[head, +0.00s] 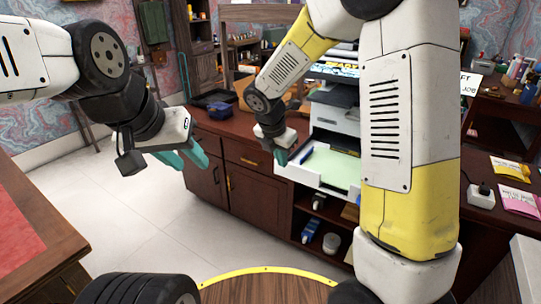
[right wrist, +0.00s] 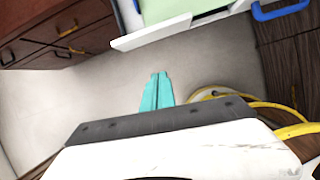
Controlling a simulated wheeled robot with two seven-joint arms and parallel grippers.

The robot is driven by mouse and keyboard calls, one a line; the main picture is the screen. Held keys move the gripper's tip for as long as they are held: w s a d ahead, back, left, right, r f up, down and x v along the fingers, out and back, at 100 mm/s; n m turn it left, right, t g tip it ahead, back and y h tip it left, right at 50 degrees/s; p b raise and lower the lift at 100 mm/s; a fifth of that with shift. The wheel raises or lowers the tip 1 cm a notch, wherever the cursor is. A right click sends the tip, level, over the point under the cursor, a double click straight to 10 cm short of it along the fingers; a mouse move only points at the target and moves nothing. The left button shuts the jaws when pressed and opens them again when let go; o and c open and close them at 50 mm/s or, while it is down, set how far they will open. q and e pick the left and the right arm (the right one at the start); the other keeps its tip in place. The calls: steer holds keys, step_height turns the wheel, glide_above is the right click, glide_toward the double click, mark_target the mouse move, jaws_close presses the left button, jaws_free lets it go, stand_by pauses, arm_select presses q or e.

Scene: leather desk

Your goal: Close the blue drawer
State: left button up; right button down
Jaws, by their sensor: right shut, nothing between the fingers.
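A white drawer (head: 325,184) with a pale green inside stands pulled out from the white unit on the brown desk. I see no blue drawer front clearly. In the right wrist view the drawer's white front edge (right wrist: 152,38) crosses the top, and a blue handle (right wrist: 280,10) shows at the upper right. My right gripper (head: 281,157) is by the drawer's left front corner in the head view. Its teal fingers (right wrist: 157,90) are together and empty, apart from the drawer edge in the wrist view. My left gripper (head: 184,158) hangs open and empty over the floor.
The brown cabinet (head: 255,185) with brass handles stands left of the drawer. An open shelf (head: 318,232) with bottles lies below it. A red-topped table (head: 20,220) is at the left. The pale floor (head: 130,220) between is clear.

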mark_target(289, 171)
steer(key=shift+n, duration=0.5)
steer(key=w+x, duration=0.1)
steer(key=x, duration=0.7)
steer(key=w+r+x, duration=0.1)
steer(key=x, duration=0.3)
steer(key=shift+w, duration=0.3)
steer(key=shift+w+d, duration=0.35)
steer(key=shift+w, duration=0.35)
steer(key=shift+w+d, duration=0.1)
